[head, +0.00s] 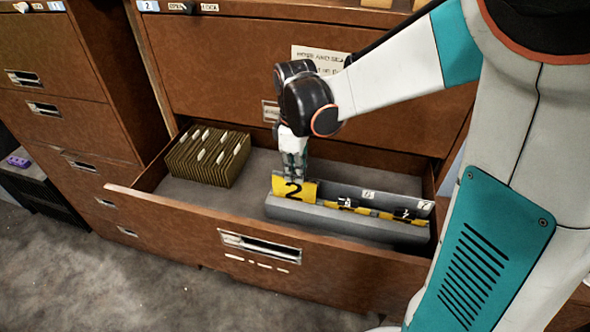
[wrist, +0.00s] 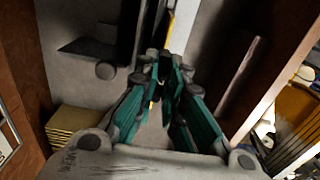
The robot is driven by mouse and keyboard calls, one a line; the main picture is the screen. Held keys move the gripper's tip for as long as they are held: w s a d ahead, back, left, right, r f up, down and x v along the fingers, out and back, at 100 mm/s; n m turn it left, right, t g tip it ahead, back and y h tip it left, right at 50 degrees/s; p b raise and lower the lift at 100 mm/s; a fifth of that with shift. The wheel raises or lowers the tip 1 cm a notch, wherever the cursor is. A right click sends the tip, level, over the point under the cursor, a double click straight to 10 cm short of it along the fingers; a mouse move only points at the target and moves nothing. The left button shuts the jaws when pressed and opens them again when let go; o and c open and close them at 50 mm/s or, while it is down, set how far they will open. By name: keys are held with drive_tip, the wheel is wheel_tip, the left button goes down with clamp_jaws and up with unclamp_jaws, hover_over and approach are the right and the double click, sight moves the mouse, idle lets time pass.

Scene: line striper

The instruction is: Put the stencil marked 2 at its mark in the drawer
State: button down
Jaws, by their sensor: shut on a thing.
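The yellow stencil marked 2 (head: 294,187) stands upright at the left end of a grey block (head: 345,222) in the open drawer (head: 210,232). My gripper (head: 293,172) points down from above and is shut on its top edge. I cannot tell whether its lower edge rests in the block or is just above it. In the wrist view, the teal fingers of my gripper (wrist: 168,70) are close together, with a thin yellow edge by them. Small white marks (head: 368,194) show on a grey strip behind the block.
Yellow-and-black pieces (head: 375,213) lie low along the block to the right. Hanging folders (head: 208,155) fill the drawer's back left corner. The drawer's front panel and side walls stand around the space. Bare drawer floor (head: 235,195) lies between folders and block.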

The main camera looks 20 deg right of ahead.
sight(295, 184)
drive_tip(key=shift+f+b, duration=2.45)
drive_tip(key=shift+f, duration=0.25)
drive_tip(key=c, duration=1.6)
unclamp_jaws()
drive_tip(key=shift+o, duration=1.3)
drive_tip(key=shift+r, duration=0.1)
drive_tip(key=shift+r+p, duration=2.2)
drive_tip(key=shift+r, duration=1.3)
drive_tip(key=shift+f, duration=0.1)
